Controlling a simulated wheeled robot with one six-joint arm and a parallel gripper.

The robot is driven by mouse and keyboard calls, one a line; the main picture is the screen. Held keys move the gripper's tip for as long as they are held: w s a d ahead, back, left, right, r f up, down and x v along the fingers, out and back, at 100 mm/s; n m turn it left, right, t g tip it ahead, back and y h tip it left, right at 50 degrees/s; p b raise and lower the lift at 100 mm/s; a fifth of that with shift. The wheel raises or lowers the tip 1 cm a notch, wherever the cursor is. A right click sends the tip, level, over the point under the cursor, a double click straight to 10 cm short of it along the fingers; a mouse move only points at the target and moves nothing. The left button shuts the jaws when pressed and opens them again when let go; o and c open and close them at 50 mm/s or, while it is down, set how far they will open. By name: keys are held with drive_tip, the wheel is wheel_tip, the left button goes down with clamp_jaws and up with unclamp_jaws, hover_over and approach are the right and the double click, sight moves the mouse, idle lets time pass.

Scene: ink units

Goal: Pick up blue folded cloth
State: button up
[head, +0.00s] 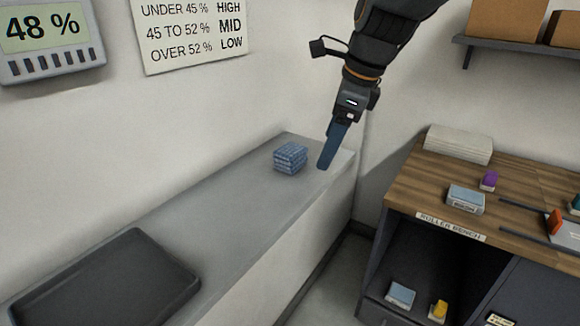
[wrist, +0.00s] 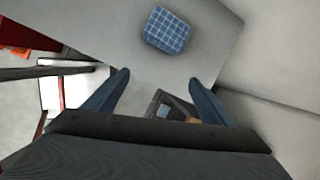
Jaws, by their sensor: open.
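The blue folded cloth (head: 290,158) is a small checked stack lying on the grey counter (head: 215,205), near its far right end. In the wrist view the cloth (wrist: 167,30) shows at the top middle, ahead of the fingertips. My gripper (head: 325,165) is just to the right of the cloth in the head view, fingers pointing down, apart from it. In the wrist view my gripper (wrist: 159,78) has its two blue fingers spread wide with nothing between them.
A dark tray (head: 178,270) lies at the counter's near left. A wooden roller bench (head: 415,190) with small boxes, a white stack (head: 458,144) and dark bars stands to the right across a gap. A wall shelf (head: 520,53) holds boxes. The counter between tray and cloth is clear.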

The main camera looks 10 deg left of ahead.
sight(291, 148)
drive_tip(key=a+r+m, duration=0.1)
drive_tip(key=a, duration=0.1)
drive_tip(key=a+r+m, duration=0.1)
drive_tip(key=a, duration=0.1)
drive_tip(key=a+m+b, duration=0.1)
drive_tip(key=a+m, duration=0.1)
drive_tip(key=shift+a+r+y, duration=0.3)
drive_tip(key=shift+r+y, duration=0.1)
drive_tip(key=shift+w+a+f, duration=0.15)
drive_tip(key=shift+a+f, duration=0.2)
drive_tip(key=shift+f, duration=0.25)
drive_tip(key=shift+d+p+x, duration=0.1)
drive_tip(key=shift+p+x, duration=0.3)
drive_tip(key=shift+x, duration=1.1)
drive_tip(key=shift+d+p+x, duration=0.15)
drive_tip(key=shift+p+x, duration=0.2)
drive_tip(key=shift+x, duration=1.2)
drive_tip(key=shift+w, duration=0.2)
drive_tip(key=c, duration=1.2)
drive_tip(key=shift+o, duration=0.2)
wheel_tip(291, 148, up, 10)
drive_tip(key=shift+f+b, duration=0.1)
drive_tip(key=shift+b, duration=0.6)
